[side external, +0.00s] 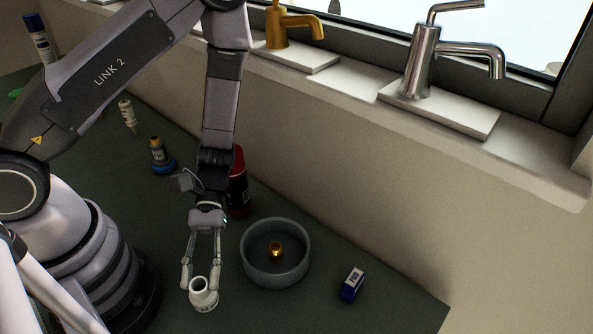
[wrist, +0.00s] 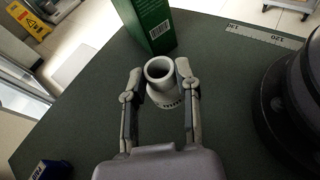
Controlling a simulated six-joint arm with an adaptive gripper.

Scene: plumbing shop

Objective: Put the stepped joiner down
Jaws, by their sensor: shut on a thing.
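The stepped joiner (side external: 203,295) is a short white pipe fitting, wider at one end.
The grey bowl (side external: 249,262) with a small brass fitting (side external: 275,249) stands right of my gripper. A blue-and-white box (side external: 351,284) lies farther right. A green box (wrist: 150,24) stands just beyond the joiner. A red-and-black can (side external: 238,185) is behind my gripper.

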